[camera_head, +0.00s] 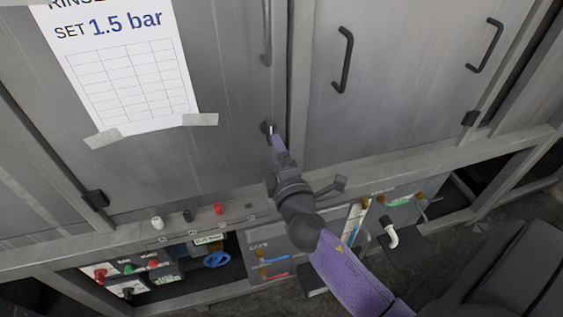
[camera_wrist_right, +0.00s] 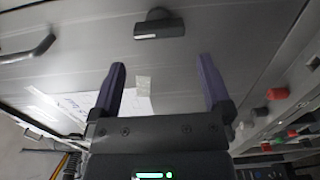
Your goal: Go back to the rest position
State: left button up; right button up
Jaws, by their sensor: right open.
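My right gripper (camera_head: 279,147) reaches up from the lower right to the grey cabinet front in the head view. In the right wrist view its two purple fingers (camera_wrist_right: 161,68) stand wide apart, with nothing between them. A small dark latch or knob (camera_wrist_right: 160,28) on the panel lies just beyond the fingertips. It also shows in the head view (camera_head: 266,127), right by the fingertips. Whether they touch it cannot be told. My left gripper is in neither view.
Grey doors carry dark bar handles (camera_head: 344,60). A taped paper sheet (camera_head: 125,70) hangs at the upper left. Below run a ledge with small knobs (camera_head: 218,209), a control box (camera_head: 127,271), a blue valve wheel (camera_head: 216,260) and a white pipe (camera_head: 390,233). Floor shows at the bottom.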

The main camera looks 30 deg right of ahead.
jog(key=v, duration=0.3)
jog(key=shift+s, duration=0.1)
